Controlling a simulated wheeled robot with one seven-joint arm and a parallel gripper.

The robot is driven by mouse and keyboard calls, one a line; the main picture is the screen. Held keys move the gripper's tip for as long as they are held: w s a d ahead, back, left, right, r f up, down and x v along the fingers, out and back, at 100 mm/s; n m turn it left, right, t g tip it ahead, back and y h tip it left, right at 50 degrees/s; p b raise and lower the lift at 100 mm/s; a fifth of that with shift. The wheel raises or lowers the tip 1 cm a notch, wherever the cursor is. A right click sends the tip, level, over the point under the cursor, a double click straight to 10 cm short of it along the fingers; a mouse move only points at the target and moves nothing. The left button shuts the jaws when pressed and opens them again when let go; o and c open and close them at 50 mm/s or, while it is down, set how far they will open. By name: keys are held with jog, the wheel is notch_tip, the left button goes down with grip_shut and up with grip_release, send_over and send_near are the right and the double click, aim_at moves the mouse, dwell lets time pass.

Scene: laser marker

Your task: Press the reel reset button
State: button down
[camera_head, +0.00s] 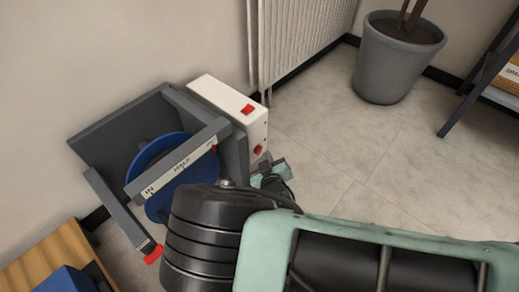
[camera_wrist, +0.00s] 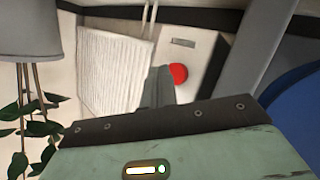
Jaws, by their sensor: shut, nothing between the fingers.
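A grey reel machine (camera_head: 222,132) holds a blue reel (camera_head: 170,150) on the left of the head view. A white box (camera_head: 222,99) is fixed to its right side, with one red part (camera_head: 247,109) on top and a red button (camera_head: 257,150) low on its front. In the wrist view a round red button (camera_wrist: 178,74) stands on the white box face (camera_wrist: 192,55). My gripper (camera_wrist: 162,72) is shut and empty, its fingertips just left of that button; I cannot tell whether they touch. In the head view my gripper (camera_head: 271,172) is partly hidden, just below the box.
A white radiator (camera_head: 300,40) stands behind the box. A potted plant (camera_head: 392,65) and a dark shelf (camera_head: 485,75) are at the upper right. A wooden surface (camera_head: 55,262) is at the lower left. The tiled floor on the right is clear.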

jog(key=shift+d, duration=0.1)
jog(key=shift+s+d+p, duration=0.65)
jog(key=shift+s+d, duration=0.15)
jog(key=shift+d, duration=0.15)
jog(key=shift+s+d+p, duration=0.6)
jog(key=shift+s+d, duration=0.15)
jog(key=shift+d, duration=0.2)
jog(key=shift+r, duration=0.1)
